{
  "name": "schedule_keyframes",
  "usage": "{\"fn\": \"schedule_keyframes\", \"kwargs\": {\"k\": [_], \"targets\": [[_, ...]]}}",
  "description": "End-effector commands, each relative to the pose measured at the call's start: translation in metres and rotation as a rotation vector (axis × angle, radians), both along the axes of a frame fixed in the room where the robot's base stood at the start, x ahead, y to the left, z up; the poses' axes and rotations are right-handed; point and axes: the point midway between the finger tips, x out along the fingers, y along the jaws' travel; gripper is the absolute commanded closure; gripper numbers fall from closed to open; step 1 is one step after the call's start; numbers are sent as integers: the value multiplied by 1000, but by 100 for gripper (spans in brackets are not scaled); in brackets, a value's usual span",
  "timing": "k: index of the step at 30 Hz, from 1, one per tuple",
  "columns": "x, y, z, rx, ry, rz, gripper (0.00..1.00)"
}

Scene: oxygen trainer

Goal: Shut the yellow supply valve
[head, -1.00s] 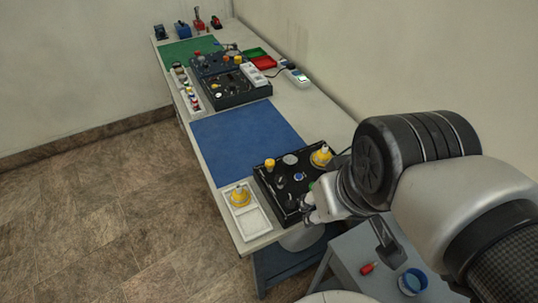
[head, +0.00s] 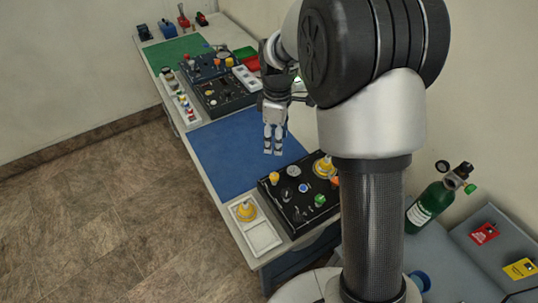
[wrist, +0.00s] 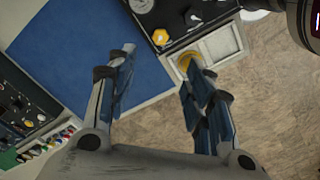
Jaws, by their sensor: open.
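The black trainer panel (head: 295,215) sits at the near end of the bench. It carries a yellow knob (head: 274,177) at its left back corner and a larger yellow part (head: 323,167) at the back right, partly hidden by my arm. I cannot tell for certain which is the supply valve. A yellow knob (wrist: 160,37) on the panel also shows in the wrist view. My gripper (head: 273,150) is open and empty, pointing down above the blue mat, apart from the panel. In the wrist view its fingers (wrist: 157,58) are spread apart.
A white tray (head: 264,238) holding a yellow cone-shaped part (head: 246,210) lies left of the panel. The blue mat (head: 225,150) is clear. Other panels (head: 222,95) stand farther back.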

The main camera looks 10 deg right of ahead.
Motion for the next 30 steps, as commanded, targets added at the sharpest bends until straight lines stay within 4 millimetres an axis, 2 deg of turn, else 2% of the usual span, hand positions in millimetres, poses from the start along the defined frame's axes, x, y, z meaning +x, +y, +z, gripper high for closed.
{"fn": "schedule_keyframes", "kwargs": {"k": [5,21,25,30], "targets": [[-1,0,-24,0,4,0,53],[-2,0,-139,0,4,-2,53],[-1,0,-158,0,2,-2,53],[-1,0,-170,0,1,-2,53]]}}
